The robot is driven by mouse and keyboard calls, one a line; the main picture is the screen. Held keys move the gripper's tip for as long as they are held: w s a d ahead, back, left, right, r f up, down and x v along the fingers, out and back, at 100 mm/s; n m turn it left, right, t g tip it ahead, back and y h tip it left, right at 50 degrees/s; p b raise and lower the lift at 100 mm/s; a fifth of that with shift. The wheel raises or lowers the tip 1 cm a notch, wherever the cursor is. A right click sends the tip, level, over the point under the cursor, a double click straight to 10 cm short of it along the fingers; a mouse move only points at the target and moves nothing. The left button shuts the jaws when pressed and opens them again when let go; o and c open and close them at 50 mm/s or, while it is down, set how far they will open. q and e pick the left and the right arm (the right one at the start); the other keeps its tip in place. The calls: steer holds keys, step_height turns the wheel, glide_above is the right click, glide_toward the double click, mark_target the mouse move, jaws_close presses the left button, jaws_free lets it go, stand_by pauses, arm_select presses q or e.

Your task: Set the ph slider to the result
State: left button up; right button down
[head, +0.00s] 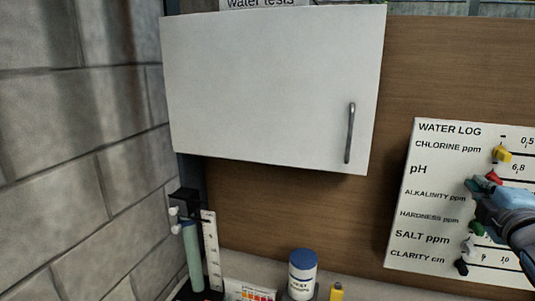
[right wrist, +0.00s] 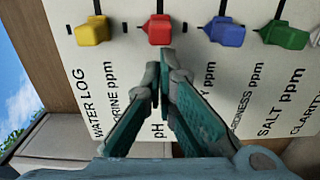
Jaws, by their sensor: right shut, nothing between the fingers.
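The white WATER LOG board (head: 425,180) is at the right edge of the head view. Its red pH slider knob (head: 494,177) sits near the left end of its row, around the 6,8 mark; it also shows in the right wrist view (right wrist: 158,30). My right gripper (head: 480,186) is shut and empty, in front of the board near the red knob. In the right wrist view its fingertips (right wrist: 161,68) are just below the red knob; I cannot tell whether they touch it. Much of the pH scale is cut off. My left gripper is out of view.
A yellow knob (right wrist: 92,33) is on one side of the red knob, and blue (right wrist: 228,32) and green (right wrist: 286,35) knobs are on the other. A white cabinet (head: 265,85) hangs at left. Below stand a blue-capped bottle (head: 303,278) and a colour chart (head: 250,291).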

steer(key=shift+s+d+f+b, duration=0.1)
steer(key=shift+s+d+b, duration=0.5)
steer(key=shift+d+b, duration=1.15)
steer(key=shift+s+d+b, duration=0.6)
steer(key=shift+d+b, duration=0.75)
steer(key=shift+d, duration=0.7)
steer(key=shift+s+d+f+b, duration=0.1)
steer(key=shift+s+d+b, duration=0.5)
steer(key=shift+d+b, duration=1.15)
steer(key=shift+s+d+b, duration=1.1)
steer(key=shift+d+b, duration=0.45)
steer(key=shift+d, duration=2.1)
steer(key=a+b+v, duration=0.1)
steer(key=b+v, duration=0.6)
steer(key=shift+w+a+r+b, duration=0.2)
steer(key=shift+r+b, duration=0.05)
steer(key=shift+b, duration=0.05)
steer(key=shift+r, duration=0.1)
